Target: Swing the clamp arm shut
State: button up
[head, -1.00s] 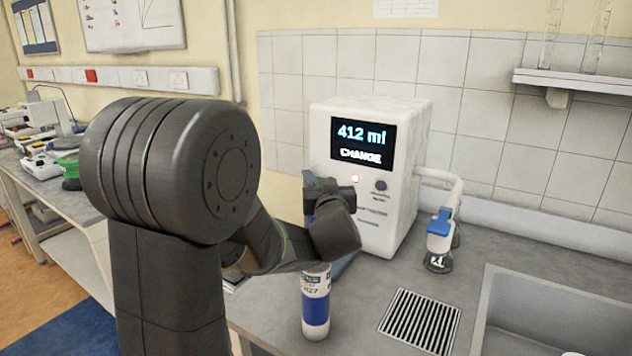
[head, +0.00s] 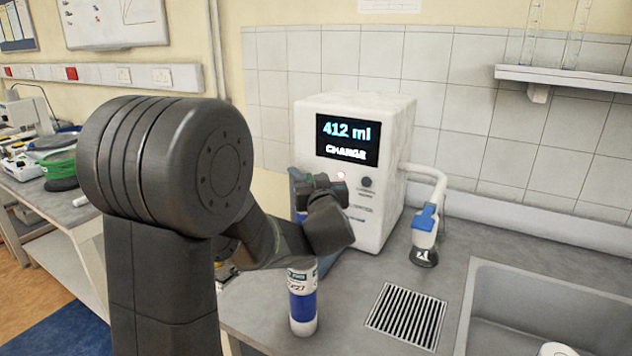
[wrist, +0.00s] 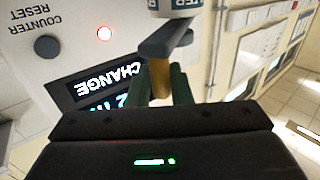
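The clamp arm (wrist: 166,38) shows in the wrist view as a dark blue-grey bar with a yellow-orange grip piece (wrist: 160,78) below it. My gripper (wrist: 163,85) has its two dark green fingers on either side of that yellow piece, with no clear gap, so it looks shut on it. Beyond the bar is the edge of a white labelled cylinder (wrist: 175,6). In the head view my gripper (head: 318,188) is in front of the white dispenser (head: 395,150), and my wrist hides most of the clamp. A white and blue cartridge (head: 303,300) stands upright below my wrist.
The dispenser screen (head: 347,140) reads 412 ml and CHANGE, with a lit red lamp (wrist: 104,33) near the counter reset button (wrist: 47,46). A blue-handled spout (head: 425,225), a drain grille (head: 406,315) and a sink (head: 540,300) lie to the right.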

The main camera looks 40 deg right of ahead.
jog(key=shift+o, duration=1.3)
jog(key=shift+d, duration=0.1)
jog(key=b+v, duration=0.1)
jog(key=v, duration=1.3)
jog(key=shift+b, duration=0.3)
jog(key=shift+w, duration=0.1)
jog(key=p+x, duration=0.1)
jog(key=x, duration=1.2)
jog(key=shift+w+d+p, duration=0.25)
jog(key=shift+w+p, duration=0.05)
jog(key=shift+a, duration=0.1)
